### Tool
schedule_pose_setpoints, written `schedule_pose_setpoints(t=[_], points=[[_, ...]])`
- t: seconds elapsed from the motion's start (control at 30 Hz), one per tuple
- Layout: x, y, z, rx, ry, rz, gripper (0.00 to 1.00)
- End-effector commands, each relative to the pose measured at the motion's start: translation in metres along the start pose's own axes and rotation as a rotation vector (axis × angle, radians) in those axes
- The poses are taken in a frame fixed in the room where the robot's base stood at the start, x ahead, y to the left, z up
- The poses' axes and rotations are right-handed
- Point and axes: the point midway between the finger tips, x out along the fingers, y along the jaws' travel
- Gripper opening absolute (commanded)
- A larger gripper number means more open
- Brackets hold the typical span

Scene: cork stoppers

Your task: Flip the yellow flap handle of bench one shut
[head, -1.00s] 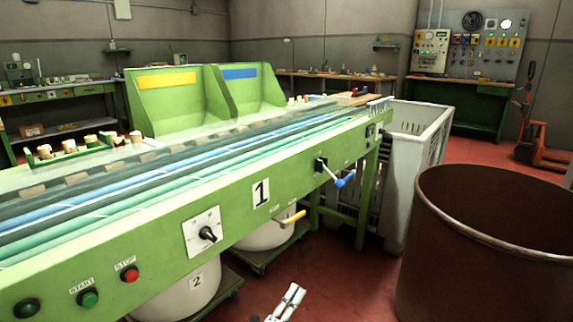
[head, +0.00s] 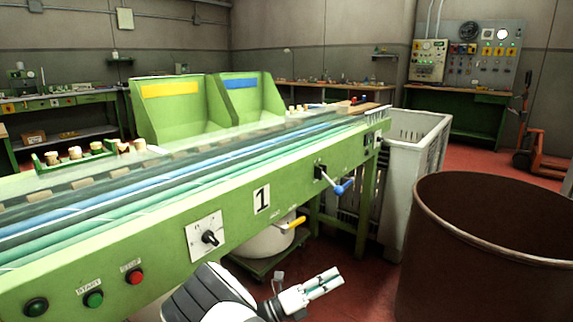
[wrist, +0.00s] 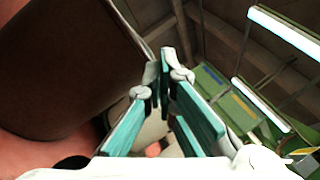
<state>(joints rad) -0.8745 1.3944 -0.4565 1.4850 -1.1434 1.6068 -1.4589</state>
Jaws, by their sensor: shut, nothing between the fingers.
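I cannot make out the yellow handle for certain there.
A blue-gripped handle (head: 343,187) juts from the panel farther right. A large brown drum (head: 480,240) stands close on the right, with a pale slatted crate (head: 412,170) behind it. A white bin (head: 262,242) sits under the bench.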

Motion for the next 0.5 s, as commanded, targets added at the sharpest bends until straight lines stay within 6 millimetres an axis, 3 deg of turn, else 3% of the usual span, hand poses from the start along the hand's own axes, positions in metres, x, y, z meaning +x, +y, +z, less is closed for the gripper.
schedule_pose_setpoints(t=[0.03,0.2,0.5], points=[[0.016,-0.015,0.0,0.047,0.082,0.007,0.0],[0.055,-0.06,-0.015,0.212,0.343,0.011,0.0],[0.099,-0.142,-0.052,0.517,0.776,-0.041,0.0]])
